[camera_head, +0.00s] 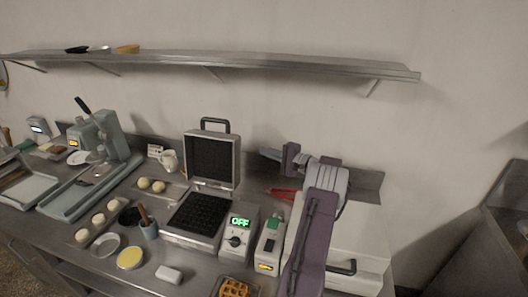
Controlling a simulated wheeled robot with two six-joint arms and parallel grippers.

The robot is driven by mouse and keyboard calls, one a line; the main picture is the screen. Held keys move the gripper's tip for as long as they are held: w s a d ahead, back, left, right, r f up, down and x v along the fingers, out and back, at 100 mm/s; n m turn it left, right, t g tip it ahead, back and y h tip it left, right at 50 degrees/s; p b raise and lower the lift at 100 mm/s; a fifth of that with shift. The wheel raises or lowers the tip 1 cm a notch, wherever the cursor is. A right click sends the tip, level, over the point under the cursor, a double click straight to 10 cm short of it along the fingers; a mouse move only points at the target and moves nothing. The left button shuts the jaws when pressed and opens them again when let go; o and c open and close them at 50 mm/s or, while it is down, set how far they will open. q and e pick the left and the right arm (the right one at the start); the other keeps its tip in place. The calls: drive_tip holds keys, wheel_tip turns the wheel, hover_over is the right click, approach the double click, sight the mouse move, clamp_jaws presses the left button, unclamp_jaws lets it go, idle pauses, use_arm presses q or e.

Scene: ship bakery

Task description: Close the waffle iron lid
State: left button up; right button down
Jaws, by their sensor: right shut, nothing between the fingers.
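The waffle iron (200,217) sits on the steel counter with its dark grid plate facing up. Its lid (212,158) stands open, nearly upright at the back of the base, with a dark handle (215,122) on its top edge. A control box showing a green "OFF" (238,226) is at the right side of the base. My right gripper (266,153) is shut and empty. It is to the right of the lid, apart from it in the picture, and points left. My left gripper is not in view.
Dough balls (151,185), a cup (148,229) with utensils and a yellow-filled bowl (130,258) are left of the iron. A scale (268,247) and red-handled item (284,193) are right of it. A wall shelf (220,61) runs above.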

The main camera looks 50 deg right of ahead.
drive_tip(key=w+a+p, duration=0.3)
drive_tip(key=w+a, duration=0.1)
drive_tip(key=shift+w+a+r, duration=0.15)
drive_tip(key=shift+w+a, duration=0.15)
drive_tip(key=shift+w, duration=0.05)
idle(0.3)
